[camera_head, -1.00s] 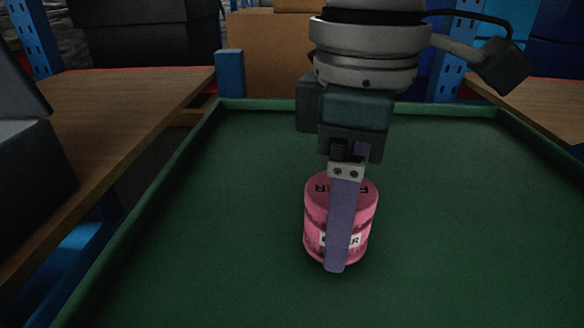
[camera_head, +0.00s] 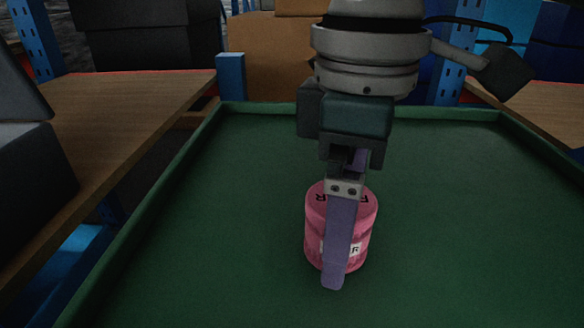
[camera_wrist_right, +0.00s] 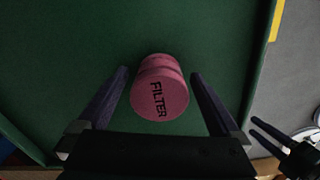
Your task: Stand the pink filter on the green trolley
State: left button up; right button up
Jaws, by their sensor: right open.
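The pink filter (camera_head: 363,220) stands upright on the green trolley (camera_head: 452,215), with dark lettering on its top and a white label on its side. In the right wrist view the filter (camera_wrist_right: 160,92) shows its top with the word FILTER, between the two finger lines and clear of both. My right gripper (camera_head: 335,278) is open, with one purple finger in front of the filter and hiding part of it; the other finger is mostly hidden in the head view. The right wrist view shows both fingers of the right gripper (camera_wrist_right: 160,78) spread apart. My left gripper is not recognisable in the head view.
The trolley has a raised rim (camera_head: 370,112). A wooden shelf (camera_head: 110,120) with dark boxes lies on the left, and another wooden shelf (camera_head: 540,108) on the right. Cardboard boxes (camera_head: 268,55) stand behind. The trolley surface around the filter is clear.

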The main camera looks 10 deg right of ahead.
notch_tip(320, 180, up, 11)
jog(key=p, duration=0.3)
jog(key=shift+r, duration=0.45)
